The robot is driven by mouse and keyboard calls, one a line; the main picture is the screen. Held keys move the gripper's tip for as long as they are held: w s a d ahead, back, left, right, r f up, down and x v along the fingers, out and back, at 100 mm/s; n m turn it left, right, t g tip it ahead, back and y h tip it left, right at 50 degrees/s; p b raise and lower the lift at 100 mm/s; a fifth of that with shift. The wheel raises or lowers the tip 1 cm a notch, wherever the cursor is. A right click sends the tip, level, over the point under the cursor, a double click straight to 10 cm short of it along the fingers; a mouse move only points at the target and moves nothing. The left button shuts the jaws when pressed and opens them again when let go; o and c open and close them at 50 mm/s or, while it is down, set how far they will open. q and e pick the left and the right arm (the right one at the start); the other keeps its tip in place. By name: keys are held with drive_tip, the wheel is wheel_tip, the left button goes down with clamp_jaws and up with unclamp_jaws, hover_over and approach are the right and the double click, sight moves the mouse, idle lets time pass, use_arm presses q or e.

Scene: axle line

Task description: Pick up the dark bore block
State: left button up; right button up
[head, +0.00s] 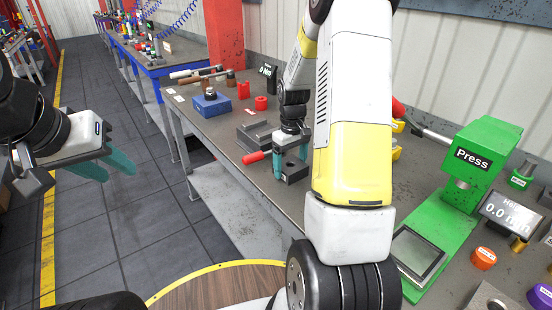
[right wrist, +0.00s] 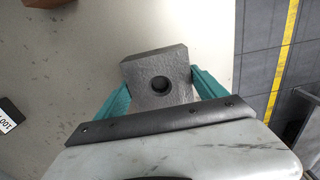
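The dark bore block (head: 293,173) is a small dark grey block on the bench top. In the right wrist view the block (right wrist: 158,66) shows its face with a round hole, slightly turned relative to the gripper. My right gripper (head: 289,168) points down at the block. In the right wrist view its teal fingers (right wrist: 160,80) lie on either side of the block, close to its sides; I cannot tell whether they touch it. My left gripper (head: 118,166) is open and empty, above the floor away from the bench.
Close to the block are a dark grey stepped fixture (head: 257,135) and a red-handled tool (head: 253,158). A blue block (head: 212,104) and red parts (head: 261,103) stand farther back. A green press (head: 470,170) stands to the right, with a display (head: 507,211) beside it.

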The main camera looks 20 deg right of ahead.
drive_tip(key=c, duration=1.6)
